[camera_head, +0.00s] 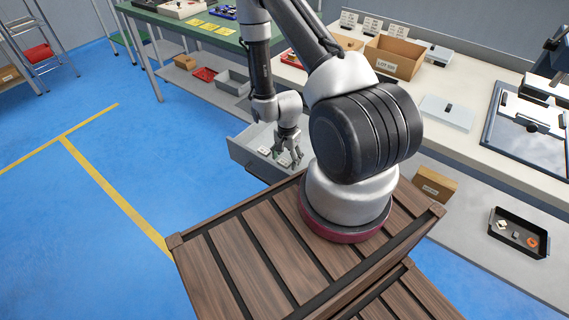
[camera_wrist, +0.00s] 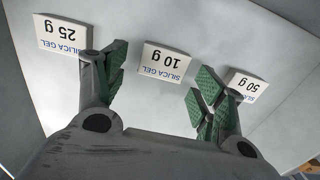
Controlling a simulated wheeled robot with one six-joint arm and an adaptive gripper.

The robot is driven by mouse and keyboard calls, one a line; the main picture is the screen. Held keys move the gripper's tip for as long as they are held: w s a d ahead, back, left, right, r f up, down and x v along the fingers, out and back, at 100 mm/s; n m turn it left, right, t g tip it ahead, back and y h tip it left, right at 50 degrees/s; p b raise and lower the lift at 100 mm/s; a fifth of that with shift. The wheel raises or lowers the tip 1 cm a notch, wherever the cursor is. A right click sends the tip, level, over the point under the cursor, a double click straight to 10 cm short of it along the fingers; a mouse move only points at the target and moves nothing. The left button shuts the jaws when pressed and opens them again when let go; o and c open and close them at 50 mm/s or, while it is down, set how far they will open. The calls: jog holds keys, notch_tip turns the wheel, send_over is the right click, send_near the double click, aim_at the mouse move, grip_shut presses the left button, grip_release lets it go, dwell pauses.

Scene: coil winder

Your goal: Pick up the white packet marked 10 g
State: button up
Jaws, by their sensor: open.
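The white packet marked 10 g (camera_wrist: 164,62) lies on the pale floor of a drawer, its print upside down in the wrist view. I cannot tell how far above the packet the fingertips are. In the head view my gripper (camera_head: 288,150) reaches down into the open drawer.
The grey drawer (camera_head: 250,160) has raised walls close around my gripper. A pale workbench (camera_head: 465,150) with a cardboard box (camera_head: 394,57) stands right of it. A green-topped table (camera_head: 190,28) is behind. Blue floor (camera_head: 90,220) is free at left.

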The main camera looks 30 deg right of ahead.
jog(key=shift+c, duration=0.4)
jog(key=c, duration=0.8)
jog(key=shift+c, duration=0.2)
